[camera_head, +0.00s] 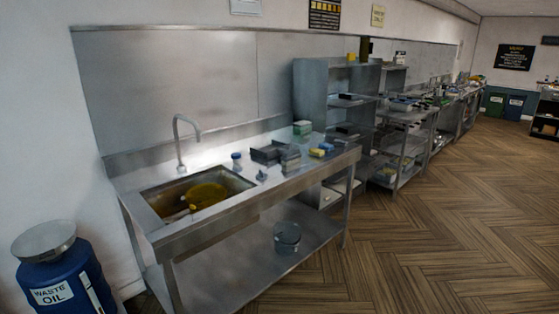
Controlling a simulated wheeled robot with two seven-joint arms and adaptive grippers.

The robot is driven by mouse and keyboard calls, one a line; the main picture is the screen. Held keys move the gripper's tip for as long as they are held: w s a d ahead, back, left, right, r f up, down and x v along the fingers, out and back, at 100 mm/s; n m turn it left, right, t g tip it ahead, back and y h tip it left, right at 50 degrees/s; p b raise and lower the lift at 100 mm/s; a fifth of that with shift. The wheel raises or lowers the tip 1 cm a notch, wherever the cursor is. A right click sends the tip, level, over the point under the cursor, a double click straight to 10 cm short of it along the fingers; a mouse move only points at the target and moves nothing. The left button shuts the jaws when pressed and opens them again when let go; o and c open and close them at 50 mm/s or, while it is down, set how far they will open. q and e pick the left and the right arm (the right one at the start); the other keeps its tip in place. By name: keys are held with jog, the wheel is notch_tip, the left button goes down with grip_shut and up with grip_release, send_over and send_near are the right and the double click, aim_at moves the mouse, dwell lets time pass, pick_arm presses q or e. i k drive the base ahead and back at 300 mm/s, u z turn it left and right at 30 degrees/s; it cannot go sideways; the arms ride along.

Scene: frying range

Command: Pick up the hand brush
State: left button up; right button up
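I cannot pick out the hand brush for certain in the head view. Neither of my grippers is in view.
A blue waste oil drum (75,282) with a metal bowl (44,240) stands at the lower left. A clear bucket (287,237) sits on the counter's lower shelf. Steel shelving (312,88) and more benches run along the wall. The wooden floor (450,215) at right is clear.

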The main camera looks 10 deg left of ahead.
aim_at(292, 156)
jog(key=u, duration=0.75)
jog(key=i, duration=1.4)
jog(key=z, duration=0.65)
jog(key=i, duration=0.7)
jog(key=z, duration=0.6)
